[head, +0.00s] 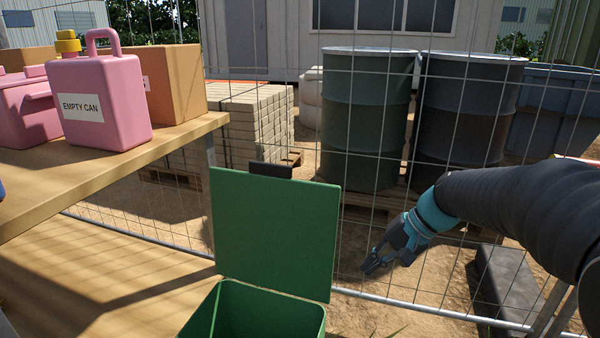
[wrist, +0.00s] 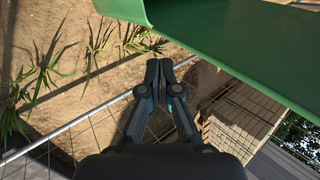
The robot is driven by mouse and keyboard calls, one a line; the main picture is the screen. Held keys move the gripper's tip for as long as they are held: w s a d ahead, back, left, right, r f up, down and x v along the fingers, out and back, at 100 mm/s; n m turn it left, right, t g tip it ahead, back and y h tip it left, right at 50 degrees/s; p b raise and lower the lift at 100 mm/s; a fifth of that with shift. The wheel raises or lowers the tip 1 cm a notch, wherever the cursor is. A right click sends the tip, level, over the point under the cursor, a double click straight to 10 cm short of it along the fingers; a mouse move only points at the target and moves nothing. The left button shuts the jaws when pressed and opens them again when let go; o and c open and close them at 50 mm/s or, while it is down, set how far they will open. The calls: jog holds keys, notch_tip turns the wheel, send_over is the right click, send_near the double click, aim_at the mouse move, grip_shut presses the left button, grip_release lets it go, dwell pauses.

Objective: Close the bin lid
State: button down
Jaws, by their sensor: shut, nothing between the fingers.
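The green bin (head: 268,312) stands at the bottom middle of the head view, its opening partly visible. Its green lid (head: 275,235) stands up, open, at the back of the bin, with a dark piece (head: 270,170) at its top edge. My gripper (head: 369,268) is to the right of the lid, apart from it in the picture, pointing down and left. In the wrist view my gripper (wrist: 158,64) is shut and empty. A green surface (wrist: 235,40) of the bin or lid crosses the upper right there, close to the fingertips; I cannot tell whether they touch.
A wooden table (head: 110,170) at left holds a pink can (head: 98,105) labelled "EMPTY CAN" and cardboard boxes (head: 175,85). A wire fence (head: 400,297) runs behind the bin. Dark drums (head: 368,120) and stacked blocks (head: 255,122) stand beyond it. Plants (wrist: 45,75) grow on the ground.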

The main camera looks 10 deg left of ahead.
aim_at(285, 166)
jog(key=w+a+f+y, duration=0.2)
jog(key=w+a, duration=0.1)
jog(key=w, duration=0.2)
jog(key=w+a+r+n+g+y, duration=0.1)
jog(key=w+a+r+y, duration=0.2)
jog(key=r, duration=0.3)
jog(key=w+a+r+n+g+y+b, duration=0.1)
jog(key=w+a+r+y, duration=0.15)
jog(key=r, duration=0.25)
jog(key=w+a+r+n+g+y, duration=0.1)
jog(key=w+a+r+y, duration=0.1)
jog(key=w+r+y, duration=0.3)
jog(key=shift+h, duration=0.65)
jog(key=shift+s+a+r, duration=0.35)
jog(key=shift+s+a, duration=0.95)
jog(key=shift+a, duration=0.4)
jog(key=shift+s+a+r, duration=0.35)
jog(key=shift+s+a, duration=0.95)
jog(key=shift+a, duration=0.35)
jog(key=shift+s+a+r, duration=0.35)
jog(key=shift+s+a, duration=0.95)
jog(key=shift+a, duration=0.4)
